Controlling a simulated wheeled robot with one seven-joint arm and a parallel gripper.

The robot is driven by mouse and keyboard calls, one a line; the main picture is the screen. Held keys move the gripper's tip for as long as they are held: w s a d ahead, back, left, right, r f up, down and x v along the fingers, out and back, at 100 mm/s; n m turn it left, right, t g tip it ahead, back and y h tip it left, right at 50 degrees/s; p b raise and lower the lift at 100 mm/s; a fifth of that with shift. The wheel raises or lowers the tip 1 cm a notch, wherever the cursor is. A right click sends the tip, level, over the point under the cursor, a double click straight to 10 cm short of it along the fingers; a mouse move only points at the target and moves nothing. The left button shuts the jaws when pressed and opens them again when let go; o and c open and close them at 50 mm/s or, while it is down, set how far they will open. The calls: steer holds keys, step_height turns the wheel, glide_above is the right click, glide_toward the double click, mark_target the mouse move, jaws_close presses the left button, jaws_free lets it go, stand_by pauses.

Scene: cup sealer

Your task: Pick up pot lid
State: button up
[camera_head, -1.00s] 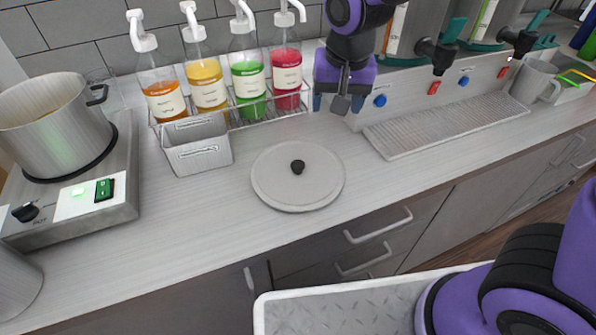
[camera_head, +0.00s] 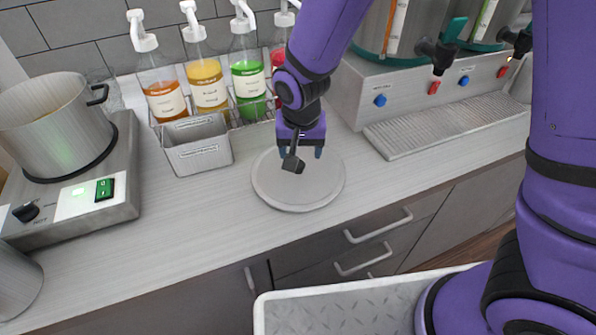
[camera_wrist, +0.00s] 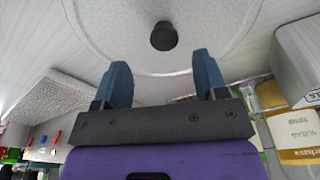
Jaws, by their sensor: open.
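The pot lid (camera_head: 322,184) is a flat grey disc lying on the counter in the head view. Its dark knob is hidden there behind my gripper (camera_head: 301,152), which hangs over the lid. In the wrist view the lid (camera_wrist: 215,45) fills the upper middle, with its round black knob (camera_wrist: 164,36) near the top. My gripper (camera_wrist: 163,80) is open and empty. The knob lies beyond the fingertips, roughly in line with the gap between them, and not between them.
A grey bin (camera_head: 199,149) stands left of the lid, before a rack of several pump bottles (camera_head: 207,85). A pot (camera_head: 55,128) sits on a burner at left. A dispenser with a drip tray (camera_head: 440,130) stands at right. The counter in front of the lid is clear.

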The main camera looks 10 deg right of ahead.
mark_target(298, 169)
steer(key=shift+w+a+f, duration=0.15)
steer(key=shift+w+f, duration=0.05)
steer(key=shift+f, duration=1.05)
steer(key=shift+w+a+f, duration=0.1)
steer(key=shift+w+f, duration=0.1)
steer(key=shift+f, duration=1.05)
steer(key=c, duration=1.1)
